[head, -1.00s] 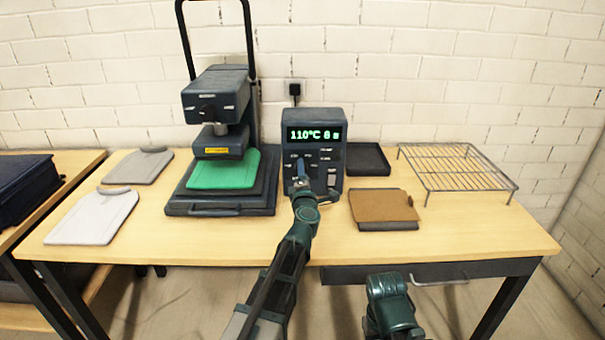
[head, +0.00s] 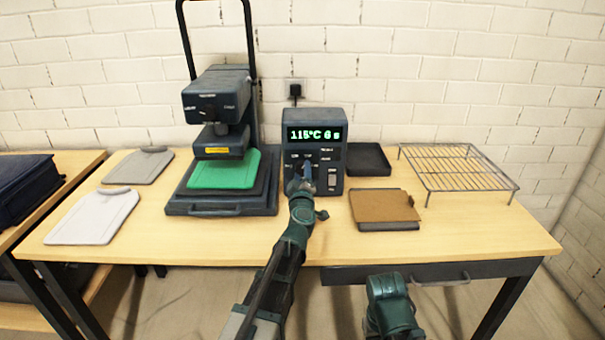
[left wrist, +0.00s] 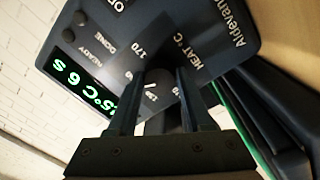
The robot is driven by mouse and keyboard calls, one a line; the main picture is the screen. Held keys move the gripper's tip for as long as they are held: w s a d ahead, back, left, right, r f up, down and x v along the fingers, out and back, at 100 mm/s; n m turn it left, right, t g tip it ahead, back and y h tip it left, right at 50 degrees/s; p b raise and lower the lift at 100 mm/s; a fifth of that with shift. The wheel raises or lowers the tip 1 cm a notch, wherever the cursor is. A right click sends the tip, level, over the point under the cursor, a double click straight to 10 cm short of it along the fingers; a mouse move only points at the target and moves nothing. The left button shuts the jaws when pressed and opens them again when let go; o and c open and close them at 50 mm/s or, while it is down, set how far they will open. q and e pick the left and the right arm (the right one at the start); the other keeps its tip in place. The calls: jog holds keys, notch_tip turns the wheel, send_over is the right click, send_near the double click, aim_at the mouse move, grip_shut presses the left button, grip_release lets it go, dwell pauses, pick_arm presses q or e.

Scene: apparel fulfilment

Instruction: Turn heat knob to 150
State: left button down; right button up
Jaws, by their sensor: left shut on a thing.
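The control box (head: 333,115) stands at the back middle of the table. Its lit display (head: 314,134) reads 115°C and 6 s. My left gripper (head: 304,180) is at the lower left of the box's front. In the left wrist view the fingers (left wrist: 164,88) are shut on the dark heat knob (left wrist: 158,80), beside the label "HEAT °C". A 170 mark shows on the dial; other marks are partly hidden by the fingers. The knob is largely hidden by my gripper in the head view. Only part of my right arm shows, with no fingers visible.
A heat press (head: 217,95) with a green pad (head: 224,170) stands left of the box. A black tray (head: 368,159), a brown piece on a dark plate (head: 382,206) and a wire rack (head: 458,170) are to the right. Grey boards (head: 92,218) lie at left.

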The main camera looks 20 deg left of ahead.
pick_arm(q)
jog(key=shift+m, duration=0.6)
jog(key=shift+c, duration=1.5)
grip_release()
